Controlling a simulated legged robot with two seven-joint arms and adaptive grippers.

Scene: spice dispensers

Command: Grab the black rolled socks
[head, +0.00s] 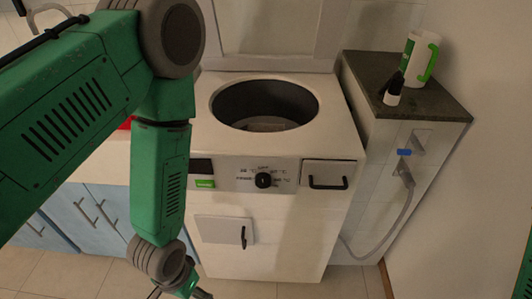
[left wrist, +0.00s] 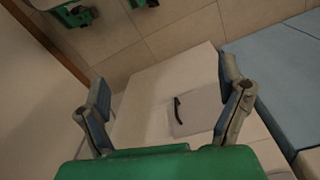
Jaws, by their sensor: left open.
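I cannot make out any black rolled socks for certain. The white top-loading machine (head: 228,160) stands in the middle of the head view with its lid up and its round drum (head: 265,103) open. The drum is dark inside, and its bottom is only partly visible. My left gripper (head: 186,290) is low in front of the machine, partly cut off by the bottom edge. In the left wrist view it (left wrist: 166,105) is open and empty, facing the machine's small front door with a black handle (left wrist: 178,110). My right gripper is not in view.
A dark-topped side cabinet (head: 410,98) stands right of the machine. A white jug with a green handle (head: 418,60) and a small black-and-white item (head: 394,90) stand on it. A grey hose (head: 405,205) hangs at its side. Blue cabinets (head: 95,215) are left; tiled floor lies in front.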

